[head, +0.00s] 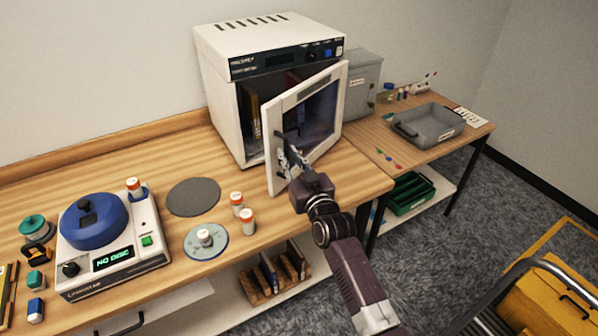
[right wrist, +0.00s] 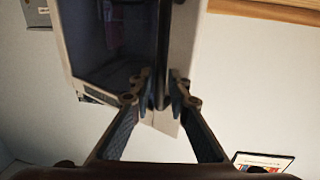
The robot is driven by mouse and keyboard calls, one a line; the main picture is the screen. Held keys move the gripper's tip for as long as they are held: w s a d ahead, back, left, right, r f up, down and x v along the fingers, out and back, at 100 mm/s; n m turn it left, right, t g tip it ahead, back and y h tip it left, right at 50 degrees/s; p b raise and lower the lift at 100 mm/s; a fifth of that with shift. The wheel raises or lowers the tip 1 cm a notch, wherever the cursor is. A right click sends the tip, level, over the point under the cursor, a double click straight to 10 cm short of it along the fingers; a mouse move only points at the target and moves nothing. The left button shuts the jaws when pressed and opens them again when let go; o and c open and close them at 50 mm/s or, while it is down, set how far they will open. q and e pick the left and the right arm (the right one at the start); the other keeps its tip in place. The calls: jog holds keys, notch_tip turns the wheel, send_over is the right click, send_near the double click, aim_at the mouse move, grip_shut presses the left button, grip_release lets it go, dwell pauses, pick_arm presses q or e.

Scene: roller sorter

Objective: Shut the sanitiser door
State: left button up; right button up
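The sanitiser (head: 225,110) is a white box cabinet with a dark control strip, standing at the back right of the wooden bench. Its door (head: 335,125), a white frame around a dark window, stands open, swung out towards the front. The door also shows in the right wrist view (right wrist: 185,60). A dark handle (head: 287,135) is on the door's free edge side. My right gripper (head: 287,158) is at this handle, its two fingers close together with a dark bar between them in the right wrist view (right wrist: 162,92). My left gripper is not in view.
A centrifuge (head: 150,235) with a blue lid stands at the left of the bench. Small orange-capped bottles (head: 247,221) and a grey round mat (head: 193,196) lie between. A side table with a grey tray (head: 440,133) is at right. A yellow cart (head: 545,300) is at lower right.

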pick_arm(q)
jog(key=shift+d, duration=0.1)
pick_arm(e)
jog(key=v, duration=1)
jog(key=shift+s+d, duration=0.1)
jog(key=shift+c, duration=0.5)
